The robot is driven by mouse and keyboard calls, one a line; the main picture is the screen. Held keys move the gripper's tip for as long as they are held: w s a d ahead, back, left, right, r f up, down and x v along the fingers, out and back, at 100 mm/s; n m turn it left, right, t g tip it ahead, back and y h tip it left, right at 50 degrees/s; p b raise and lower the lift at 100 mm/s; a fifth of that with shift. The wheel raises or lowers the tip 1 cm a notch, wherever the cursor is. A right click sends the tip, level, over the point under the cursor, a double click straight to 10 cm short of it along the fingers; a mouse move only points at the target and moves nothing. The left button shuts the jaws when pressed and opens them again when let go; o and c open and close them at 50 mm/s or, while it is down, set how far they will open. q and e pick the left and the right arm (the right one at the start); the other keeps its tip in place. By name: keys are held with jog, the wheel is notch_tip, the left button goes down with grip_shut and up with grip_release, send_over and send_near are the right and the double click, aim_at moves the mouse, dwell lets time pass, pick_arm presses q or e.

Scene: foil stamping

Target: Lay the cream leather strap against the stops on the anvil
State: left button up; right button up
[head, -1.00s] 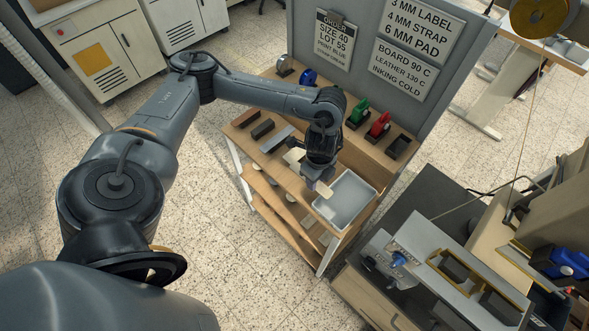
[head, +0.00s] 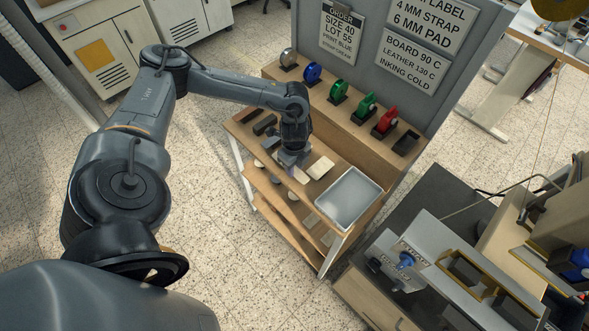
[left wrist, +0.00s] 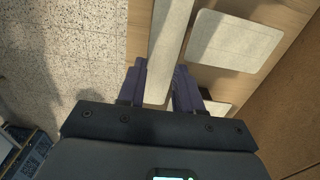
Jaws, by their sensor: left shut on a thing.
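My left gripper (head: 292,163) is over the wooden shelf unit, left of the grey tray. In the left wrist view its two dark purple fingers (left wrist: 161,78) are shut on a long, narrow cream strap (left wrist: 172,38), which runs between them and out of the top of the picture. In the head view the gripper mostly hides the strap. A wider cream piece with rounded corners (left wrist: 235,42) lies on the wood beside it; it also shows in the head view (head: 320,167). At the right is the grey press bench (head: 425,240) with a yellow frame (head: 473,274); I cannot make out the anvil's stops.
The grey tray (head: 348,198) looks empty at the shelf's front right. Several coloured foil rolls stand on the raised back ledge, including a green one (head: 364,106) and a red one (head: 386,120). A grey sign panel (head: 362,80) rises behind. Speckled floor is clear at left.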

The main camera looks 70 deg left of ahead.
aim_at(295, 171)
pick_arm(q)
jog(key=shift+f, duration=1.05)
jog(key=shift+f, duration=0.1)
jog(key=shift+f, duration=0.1)
jog(key=o, duration=1)
jog(key=shift+r, duration=0.35)
notch_tip(295, 171, up, 10)
jog(key=shift+r+p, duration=0.2)
jog(key=shift+p, duration=0.45)
jog(key=shift+o, duration=0.5)
jog(key=shift+r, duration=0.65)
